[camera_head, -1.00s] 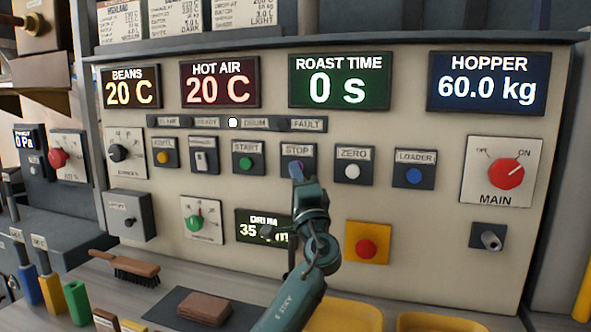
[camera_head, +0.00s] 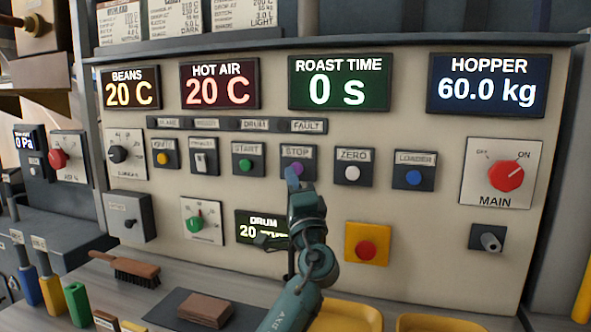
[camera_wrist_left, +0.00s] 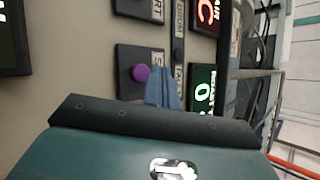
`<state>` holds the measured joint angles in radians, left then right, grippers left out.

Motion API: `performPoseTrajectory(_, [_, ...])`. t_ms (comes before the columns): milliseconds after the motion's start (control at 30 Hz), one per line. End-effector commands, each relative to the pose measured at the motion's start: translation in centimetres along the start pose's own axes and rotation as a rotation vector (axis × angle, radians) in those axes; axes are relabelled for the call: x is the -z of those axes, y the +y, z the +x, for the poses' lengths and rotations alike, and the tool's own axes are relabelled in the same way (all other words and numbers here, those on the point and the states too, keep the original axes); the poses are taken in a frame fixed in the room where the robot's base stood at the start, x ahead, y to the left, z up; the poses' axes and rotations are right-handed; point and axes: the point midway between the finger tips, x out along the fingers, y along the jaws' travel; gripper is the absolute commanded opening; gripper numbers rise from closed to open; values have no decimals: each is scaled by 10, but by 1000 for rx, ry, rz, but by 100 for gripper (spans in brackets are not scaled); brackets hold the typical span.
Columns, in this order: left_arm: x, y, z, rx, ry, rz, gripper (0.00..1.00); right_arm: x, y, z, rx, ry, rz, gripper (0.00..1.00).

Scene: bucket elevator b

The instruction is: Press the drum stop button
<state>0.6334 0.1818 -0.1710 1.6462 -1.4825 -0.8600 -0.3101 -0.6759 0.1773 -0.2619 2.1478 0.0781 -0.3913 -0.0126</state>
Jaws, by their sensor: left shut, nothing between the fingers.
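The stop button (camera_head: 298,167) is a purple knob on a dark plate labelled STOP, in the middle of the panel's button row. It also shows in the left wrist view (camera_wrist_left: 140,72). My left gripper (camera_head: 291,176) is shut and empty, its fingertips just in front of the STOP plate and partly covering the button's lower left. In the left wrist view the bluish fingers (camera_wrist_left: 163,90) are beside the button and look apart from it. The drum display (camera_head: 262,228) is partly hidden by my left arm and reads 20. My right gripper is not in view.
The green START button (camera_head: 246,165) and white ZERO button (camera_head: 352,172) flank STOP. A red button on a yellow plate (camera_head: 367,248) is at lower right. The lamp strip (camera_head: 237,125) above is dark. A brush (camera_head: 125,268) and brown block (camera_head: 205,309) lie on the bench below.

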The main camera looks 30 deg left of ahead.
Motion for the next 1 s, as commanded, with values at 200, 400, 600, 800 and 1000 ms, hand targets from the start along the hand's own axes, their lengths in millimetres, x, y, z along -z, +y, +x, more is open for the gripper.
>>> performPoseTrajectory(200, [-12,-12,-16,-1,0,0,0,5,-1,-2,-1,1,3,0])
performPoseTrajectory(400, [-19,-19,-25,-1,-1,0,0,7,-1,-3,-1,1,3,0])
performPoseTrajectory(600, [-20,-20,-26,-1,-1,0,0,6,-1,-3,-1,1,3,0])
performPoseTrajectory(800, [-20,-20,-26,0,-1,0,0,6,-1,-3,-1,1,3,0])
performPoseTrajectory(1000, [-20,-20,-26,0,-1,0,0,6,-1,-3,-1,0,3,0])
